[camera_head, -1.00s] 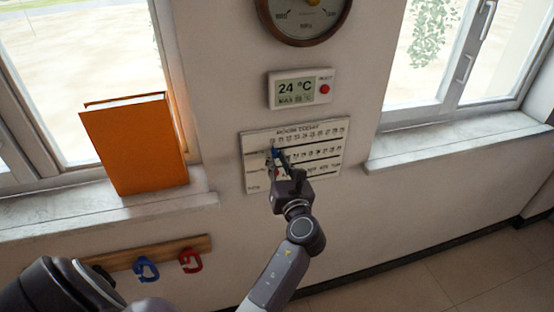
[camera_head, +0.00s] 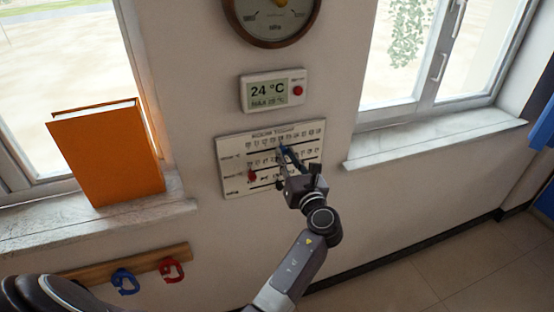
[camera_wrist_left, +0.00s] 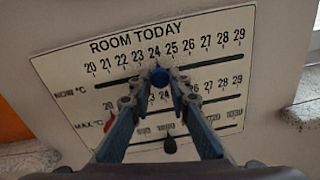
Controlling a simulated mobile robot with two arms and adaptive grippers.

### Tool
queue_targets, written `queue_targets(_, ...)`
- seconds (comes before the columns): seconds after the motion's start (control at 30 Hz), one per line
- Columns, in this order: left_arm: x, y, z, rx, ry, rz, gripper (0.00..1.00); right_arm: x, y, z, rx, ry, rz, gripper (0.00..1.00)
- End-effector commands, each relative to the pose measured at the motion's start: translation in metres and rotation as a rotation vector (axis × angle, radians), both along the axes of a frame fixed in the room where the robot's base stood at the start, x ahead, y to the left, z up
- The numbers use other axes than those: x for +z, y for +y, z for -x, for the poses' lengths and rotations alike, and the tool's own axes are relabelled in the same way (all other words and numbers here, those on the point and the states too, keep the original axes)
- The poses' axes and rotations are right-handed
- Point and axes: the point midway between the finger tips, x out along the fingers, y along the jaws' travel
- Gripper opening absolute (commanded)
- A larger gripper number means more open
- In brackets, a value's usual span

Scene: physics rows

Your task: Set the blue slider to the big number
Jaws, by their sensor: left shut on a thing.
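The white "ROOM TODAY" board (camera_head: 232,187) hangs on the wall, with number rows from 20 to 29. The blue slider (camera_wrist_left: 160,76) is on the top "NOW" track, just below the 24 in the left wrist view. My left gripper (camera_wrist_left: 161,92) is shut on the blue slider; in the head view the gripper (camera_head: 286,156) partly covers the board. The wall display (camera_head: 272,91) above the board shows a big "24 °C", with smaller text below.
On the board, a red slider (camera_wrist_left: 110,121) sits near 20 on the "MAX" track, and a black slider (camera_wrist_left: 169,146) is on the track below. A round gauge (camera_head: 271,17) hangs above. An orange book (camera_head: 105,153) stands on the left sill; a hook rail (camera_head: 146,266) is below.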

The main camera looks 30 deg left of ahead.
Motion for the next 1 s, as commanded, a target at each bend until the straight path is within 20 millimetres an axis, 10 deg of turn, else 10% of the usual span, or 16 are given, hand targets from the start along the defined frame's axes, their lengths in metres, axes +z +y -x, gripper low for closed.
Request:
queue_targets(0.2, 0.000, 0.000, 0.000, 0.002, 0.000, 0.006, 0.00, 0.000, 0.006, 0.014, -0.001, 0.017, -0.007, 0.37)
queue_targets(0.23, 0.000, 0.000, 0.000, 0.002, 0.000, 0.006, 0.18, 0.000, 0.007, 0.015, -0.002, 0.018, -0.008, 0.37)
queue_targets(0.4, 0.000, 0.000, 0.000, 0.001, -0.001, 0.005, 0.35, 0.000, 0.008, 0.013, -0.002, 0.016, -0.009, 0.37)
queue_targets(1.0, 0.000, 0.012, 0.013, 0.003, 0.001, 0.005, 0.35, 0.005, 0.005, 0.008, -0.002, 0.010, -0.005, 0.37)
